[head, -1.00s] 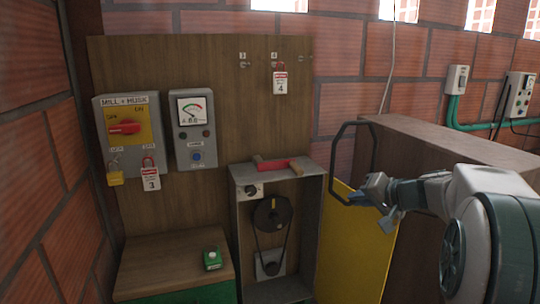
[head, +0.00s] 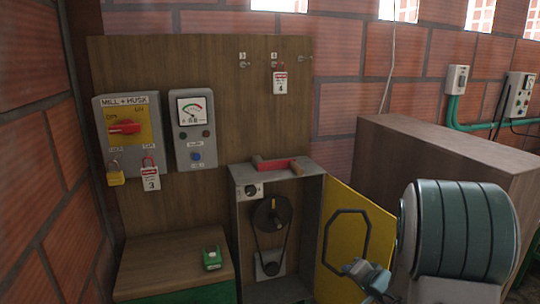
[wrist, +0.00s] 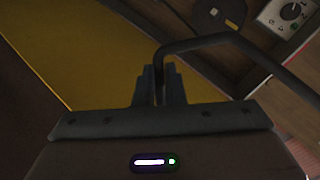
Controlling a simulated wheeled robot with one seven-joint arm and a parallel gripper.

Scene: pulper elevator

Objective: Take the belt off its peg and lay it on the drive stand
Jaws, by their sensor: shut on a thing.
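The belt (head: 352,211) is a dark, angular loop hanging in front of the yellow panel in the head view. It also shows in the wrist view (wrist: 215,38), running from between the fingertips up and to the right. My gripper (head: 350,268) is shut on the lower part of the loop, and in the wrist view its fingers (wrist: 160,72) close around the band. A grey open-fronted stand (head: 312,170) is left of my gripper, with a black pulley (head: 271,213) and a thin belt inside. I cannot tell for certain that it is the drive stand.
The yellow panel (head: 382,217) stands at the right side of the grey stand. A red piece (head: 275,164) lies on top of the stand. A brown counter (head: 460,150) is behind at right.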

